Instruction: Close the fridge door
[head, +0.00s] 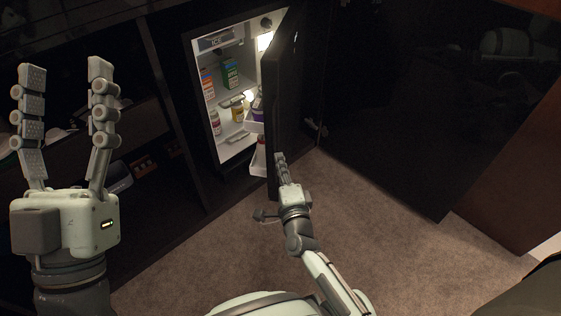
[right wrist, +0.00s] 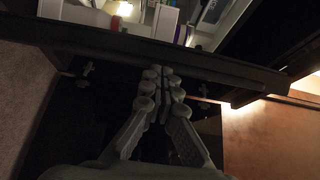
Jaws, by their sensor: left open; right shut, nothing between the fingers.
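The fridge (head: 222,88) is open in the head view, with its lit white interior showing. Its dark door (head: 285,95) stands swung out to the right, with white shelves on its inner side. My right gripper (head: 281,158) is shut and empty, with its fingertips at the lower part of the door. In the right wrist view, the fingers (right wrist: 160,72) reach to the dark door edge (right wrist: 210,67); I cannot tell whether they touch it. My left gripper (head: 63,68) is open and empty, raised at the left, away from the fridge.
Cartons and jars, such as a green carton (head: 230,74), stand inside the fridge. Dark cabinets flank it, with a glossy dark panel (head: 400,110) at the right. Brown carpet (head: 380,215) is clear in front. Open dark shelves lie behind my left gripper.

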